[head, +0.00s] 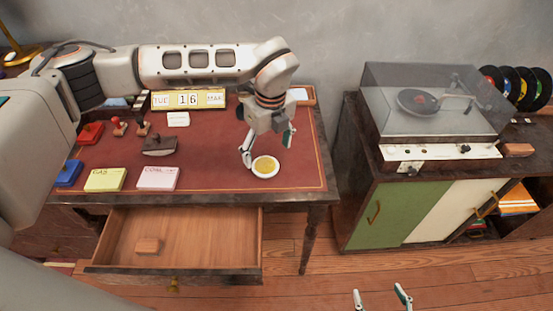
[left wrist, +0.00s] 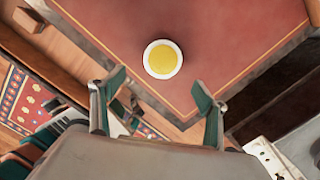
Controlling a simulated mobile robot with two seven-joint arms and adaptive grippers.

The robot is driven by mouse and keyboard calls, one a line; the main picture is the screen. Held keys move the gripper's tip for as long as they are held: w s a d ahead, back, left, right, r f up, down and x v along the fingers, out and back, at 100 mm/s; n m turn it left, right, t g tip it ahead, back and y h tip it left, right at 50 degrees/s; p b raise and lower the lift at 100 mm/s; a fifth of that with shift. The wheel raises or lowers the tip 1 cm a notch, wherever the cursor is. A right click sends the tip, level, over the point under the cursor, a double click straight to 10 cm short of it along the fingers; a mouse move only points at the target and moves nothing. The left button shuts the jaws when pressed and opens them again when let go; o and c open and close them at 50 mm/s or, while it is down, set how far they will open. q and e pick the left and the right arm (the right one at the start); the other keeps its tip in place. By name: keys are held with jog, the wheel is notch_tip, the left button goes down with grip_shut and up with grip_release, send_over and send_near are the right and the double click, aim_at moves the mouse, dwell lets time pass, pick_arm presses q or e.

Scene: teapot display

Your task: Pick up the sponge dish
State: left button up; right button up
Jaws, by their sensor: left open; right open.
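The sponge dish (head: 265,166) is a small round white dish with a yellow sponge in it. It sits on the red desk top (head: 215,178) near the front right corner. It also shows in the left wrist view (left wrist: 163,59), beyond the fingertips. My left gripper (head: 267,147) is open above and just behind the dish, with one finger beside its left rim in the head view. In the left wrist view the open fingers (left wrist: 161,95) are apart with nothing between them. My right gripper (head: 382,299) is open and empty at the bottom edge, over the floor.
Paper pads (head: 157,178), a rocker blotter (head: 160,145), stamps and a calendar (head: 188,99) stand on the desk left of the dish. An open drawer (head: 185,240) juts out below. A record player (head: 430,110) stands on a cabinet at right.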

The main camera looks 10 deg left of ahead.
aim_at(265, 165)
pick_arm(q)
jog(key=shift+w+a+f, duration=0.1)
jog(key=shift+w+a, duration=0.15)
notch_tip(265, 165, down, 2)
jog(key=shift+a+f, duration=0.1)
jog(key=shift+f, duration=0.05)
jog(key=f, duration=0.3)
jog(key=w+f, duration=0.1)
jog(key=f, duration=0.1)
jog(key=shift+a, duration=0.25)
jog(key=shift+r, duration=0.1)
jog(key=c, duration=1.4)
